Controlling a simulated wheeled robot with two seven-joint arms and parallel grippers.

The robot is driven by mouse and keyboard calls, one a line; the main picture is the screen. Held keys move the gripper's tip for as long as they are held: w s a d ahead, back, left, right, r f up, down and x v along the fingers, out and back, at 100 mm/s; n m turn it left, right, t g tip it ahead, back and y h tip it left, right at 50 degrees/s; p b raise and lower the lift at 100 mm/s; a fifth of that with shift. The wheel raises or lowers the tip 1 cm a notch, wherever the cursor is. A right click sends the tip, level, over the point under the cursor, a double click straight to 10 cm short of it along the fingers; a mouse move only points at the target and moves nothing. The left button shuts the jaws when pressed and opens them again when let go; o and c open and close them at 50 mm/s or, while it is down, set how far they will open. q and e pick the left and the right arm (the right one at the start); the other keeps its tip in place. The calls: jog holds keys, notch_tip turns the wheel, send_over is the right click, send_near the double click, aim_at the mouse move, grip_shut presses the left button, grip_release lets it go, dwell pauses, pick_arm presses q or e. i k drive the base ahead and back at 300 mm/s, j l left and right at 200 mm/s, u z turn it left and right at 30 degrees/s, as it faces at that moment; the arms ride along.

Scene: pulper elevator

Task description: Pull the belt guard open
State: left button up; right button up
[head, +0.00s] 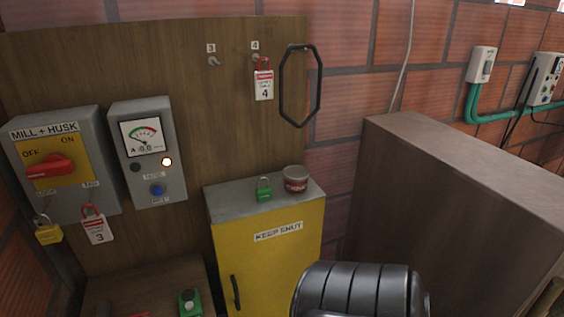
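A yellow cabinet-like guard (270,262) with a "KEEP SHUT" label (278,231) stands at the lower middle of the head view. I take it to be the belt guard. Its front looks shut. A black upright bar handle (236,292) sits low on the left part of its front. A green padlock (264,189) and a dark red round tin (295,179) rest on its grey top. The bottom of the guard is cut off by the picture edge. Neither of my grippers is in view.
A dark ribbed rounded body (352,290) covers the guard's lower right. A large brown box (450,175) stands at right. A switch box (66,165) with a yellow padlock (48,230) and a meter box (150,150) are at left. A black loop (283,90) hangs on the board.

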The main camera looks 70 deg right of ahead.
aim_at(262, 258)
jog(key=z, duration=2.05)
jog(key=k+l, duration=0.15)
jog(key=l, duration=0.25)
